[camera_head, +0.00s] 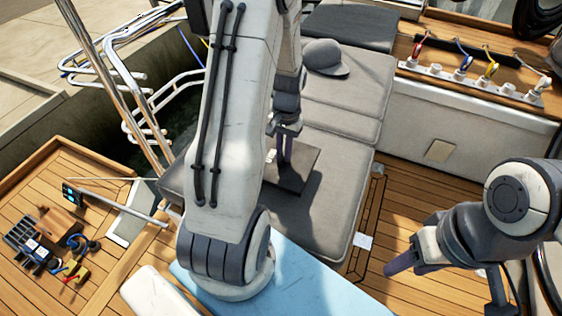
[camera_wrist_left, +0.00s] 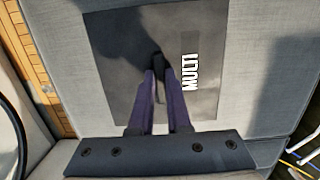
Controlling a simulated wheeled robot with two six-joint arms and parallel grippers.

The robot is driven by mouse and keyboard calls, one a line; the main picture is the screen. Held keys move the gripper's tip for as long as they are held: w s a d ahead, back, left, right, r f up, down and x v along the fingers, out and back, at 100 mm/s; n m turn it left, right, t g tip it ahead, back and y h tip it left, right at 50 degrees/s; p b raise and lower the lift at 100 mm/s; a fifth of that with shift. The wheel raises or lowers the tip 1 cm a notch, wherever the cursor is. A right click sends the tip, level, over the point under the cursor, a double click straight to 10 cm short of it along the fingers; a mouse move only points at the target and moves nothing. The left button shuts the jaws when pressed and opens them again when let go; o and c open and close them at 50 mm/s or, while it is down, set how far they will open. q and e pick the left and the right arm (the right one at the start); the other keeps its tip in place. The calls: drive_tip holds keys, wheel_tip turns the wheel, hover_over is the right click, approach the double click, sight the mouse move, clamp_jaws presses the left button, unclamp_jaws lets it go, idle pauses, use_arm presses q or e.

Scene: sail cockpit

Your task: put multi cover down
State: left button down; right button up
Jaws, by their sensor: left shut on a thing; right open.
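The multi cover (camera_head: 300,172) is a flat dark square panel over the grey cushioned bench in the head view. In the left wrist view the cover (camera_wrist_left: 207,95) fills the middle and bears a white "MULTI" label. It looks flat against the cushion, but I cannot tell whether it touches everywhere. My left gripper (camera_head: 283,158) points down at the cover; in the wrist view its purple fingers (camera_wrist_left: 159,75) are shut on a small black tab at the cover's middle. My right gripper (camera_head: 444,278) is open and empty over the wooden deck at the right.
The grey bench cushions (camera_head: 338,198) run front to back. A grey cap (camera_head: 325,58) lies farther back on them. A light blue surface (camera_head: 300,285) is at the front. Several small devices lie on the left wooden deck (camera_head: 30,182). My left arm hides part of the bench.

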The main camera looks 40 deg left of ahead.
sight(282, 162)
use_arm(q)
drive_tip(key=shift+s+a+f, duration=0.2)
drive_tip(key=shift+f, duration=2)
drive_tip(key=shift+f, duration=0.15)
drive_tip(key=c, duration=0.9)
unclamp_jaws()
drive_tip(key=shift+r, duration=0.2)
drive_tip(key=r, duration=0.4)
drive_tip(key=w+r, duration=0.1)
drive_tip(key=r, duration=0.7)
drive_tip(key=shift+w+a, duration=0.1)
drive_tip(key=shift+w, duration=0.1)
